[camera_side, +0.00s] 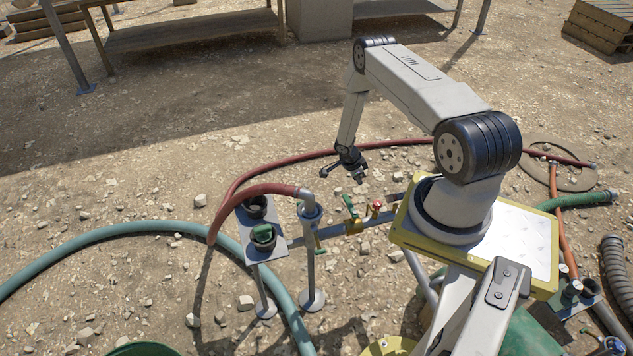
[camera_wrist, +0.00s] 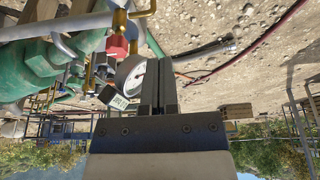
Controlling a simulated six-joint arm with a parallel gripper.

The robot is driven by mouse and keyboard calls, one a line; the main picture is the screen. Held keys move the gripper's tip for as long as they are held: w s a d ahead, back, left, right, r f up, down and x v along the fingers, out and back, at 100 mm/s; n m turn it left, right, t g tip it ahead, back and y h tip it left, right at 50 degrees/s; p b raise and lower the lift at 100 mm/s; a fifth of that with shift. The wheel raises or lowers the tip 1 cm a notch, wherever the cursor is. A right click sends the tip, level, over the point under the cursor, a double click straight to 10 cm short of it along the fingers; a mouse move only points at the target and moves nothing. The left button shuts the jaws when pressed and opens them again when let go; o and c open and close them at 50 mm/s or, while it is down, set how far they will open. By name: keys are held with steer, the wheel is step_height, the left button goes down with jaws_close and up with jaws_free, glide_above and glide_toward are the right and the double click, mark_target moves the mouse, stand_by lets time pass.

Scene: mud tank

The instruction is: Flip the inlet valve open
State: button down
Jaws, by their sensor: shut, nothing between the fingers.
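In the side view a grey pipe (camera_side: 355,227) runs from a standpipe (camera_side: 310,228) to my base. It carries a green lever (camera_side: 349,206), a red knob (camera_side: 376,207) and a yellow lever (camera_side: 318,242). I cannot tell which of these is the inlet valve. My gripper (camera_side: 360,179) hangs just above the green lever and looks apart from it. In the wrist view my gripper (camera_wrist: 158,82) is shut and empty. A pressure gauge (camera_wrist: 130,76), a red fitting (camera_wrist: 117,47) and yellow handles (camera_wrist: 141,12) lie left of the fingers, partly hidden by them.
A red hose (camera_side: 260,188) loops behind the pipe, and a teal hose (camera_side: 120,230) lies to the left. A small stand (camera_side: 262,250) with dark and green fittings is beside the standpipe. A wooden table (camera_side: 190,27) stands farther back.

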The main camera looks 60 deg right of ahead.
mark_target(350, 206)
step_height(350, 206, down, 8)
steer(key=shift+w+a, duration=0.4)
steer(key=shift+a, duration=0.05)
stand_by(0.6)
steer(key=shift+w+a+n, duration=0.3)
steer(key=shift+w+n, duration=0.2)
steer(key=shift+n, duration=0.3)
stand_by(0.4)
steer(key=shift+w+a, duration=1.05)
steer(key=shift+a, duration=0.25)
steer(key=shift+d, duration=0.1)
